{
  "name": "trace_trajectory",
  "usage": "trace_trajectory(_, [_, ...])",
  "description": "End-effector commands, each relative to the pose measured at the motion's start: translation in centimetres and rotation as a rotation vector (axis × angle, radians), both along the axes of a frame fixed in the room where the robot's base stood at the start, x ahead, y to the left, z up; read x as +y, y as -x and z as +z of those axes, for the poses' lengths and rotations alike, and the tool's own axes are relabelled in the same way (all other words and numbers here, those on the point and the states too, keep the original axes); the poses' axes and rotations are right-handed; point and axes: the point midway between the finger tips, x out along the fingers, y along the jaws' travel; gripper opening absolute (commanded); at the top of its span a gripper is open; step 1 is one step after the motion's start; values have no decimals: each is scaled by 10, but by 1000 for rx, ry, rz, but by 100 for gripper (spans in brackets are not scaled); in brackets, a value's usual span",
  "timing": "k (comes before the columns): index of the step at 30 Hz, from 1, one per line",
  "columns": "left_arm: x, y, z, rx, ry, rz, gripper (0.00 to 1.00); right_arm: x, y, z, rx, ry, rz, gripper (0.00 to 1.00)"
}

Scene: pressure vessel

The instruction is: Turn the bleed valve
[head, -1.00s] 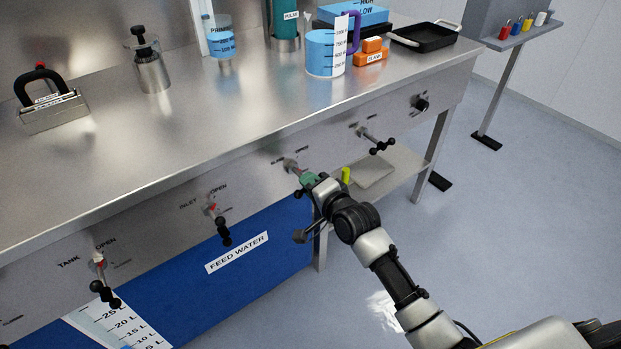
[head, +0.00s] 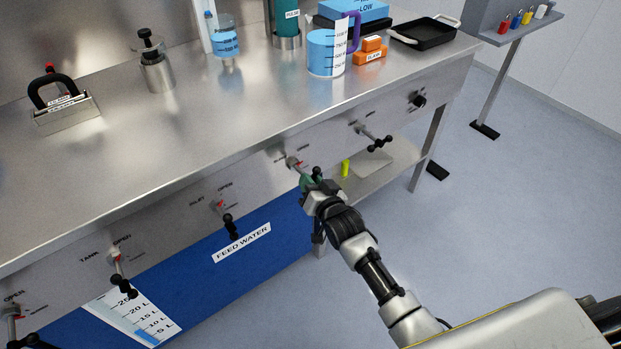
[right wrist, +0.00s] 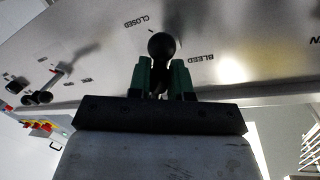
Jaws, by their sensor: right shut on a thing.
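The bleed valve (head: 292,162) sits on the bench's front panel, with a stem that sticks out toward my right gripper. My right gripper (head: 309,181) is at the valve's outer end, its green fingers shut on the handle. In the right wrist view a black ball of the valve handle (right wrist: 161,46) stands up between the two green fingers (right wrist: 160,80). The labels BLEED and CLOSED show on the panel beyond it. In the head view a black ball shows just above the gripper. My left gripper is not in view.
More valves line the panel: one (head: 374,135) to the right, the inlet valve (head: 226,218) and tank valve (head: 121,272) to the left. A black knob (head: 418,100) is farther right.

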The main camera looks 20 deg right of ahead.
Motion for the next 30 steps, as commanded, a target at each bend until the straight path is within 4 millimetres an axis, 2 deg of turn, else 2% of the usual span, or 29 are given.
trace_trajectory(1, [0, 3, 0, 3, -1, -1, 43, -2, 2, -6, 2, 46, -2, 0])
trace_trajectory(15, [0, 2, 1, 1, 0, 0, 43, -3, 1, -7, -115, 362, -2, 0])
trace_trajectory(30, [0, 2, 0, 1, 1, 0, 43, -4, 1, -5, -151, 455, -4, 0])
